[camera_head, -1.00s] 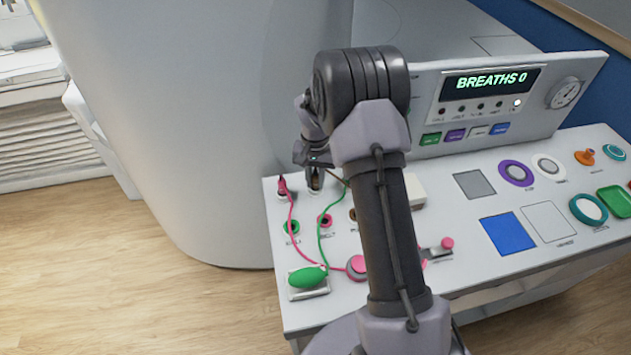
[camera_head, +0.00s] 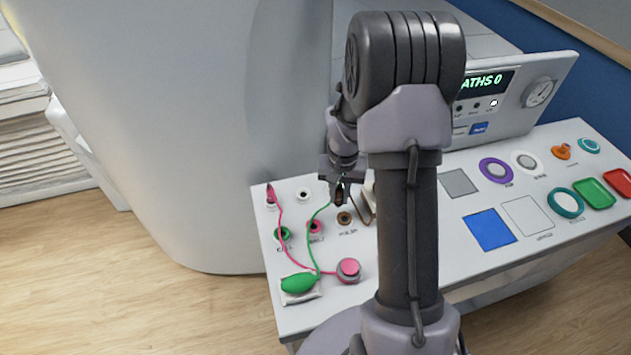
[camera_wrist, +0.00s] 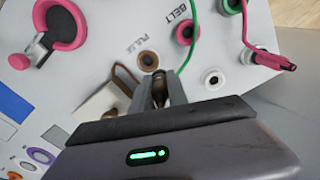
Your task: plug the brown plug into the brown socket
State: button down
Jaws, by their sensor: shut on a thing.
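My gripper (camera_head: 340,180) is shut on the brown plug (camera_wrist: 160,92), which is partly hidden between the fingers. In the head view the plug (camera_head: 338,196) points down, just behind the brown socket (camera_head: 344,218).
An empty white socket (camera_head: 303,194), the pink socket (camera_head: 314,227) and the green socket (camera_head: 283,234) are to the left. A green cord (camera_head: 316,240) runs close by to the green bulb (camera_head: 298,284). A pale block (camera_wrist: 100,106) stands beside the gripper.

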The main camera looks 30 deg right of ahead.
notch_tip(320, 180, up, 8)
jog(key=s+p, duration=0.3)
jog(key=p, duration=0.4)
jog(key=f+b, duration=0.2)
jog(key=f, duration=0.1)
jog(key=f+b, duration=0.5)
jog(key=f, duration=0.1)
jog(key=shift+w+d+f, duration=0.15)
jog(key=shift+d+f, duration=0.2)
jog(key=shift+f+b, duration=1.45)
jog(key=shift+f, duration=0.05)
jog(key=shift+r, duration=0.1)
jog(key=c, duration=1.2)
grip_release()
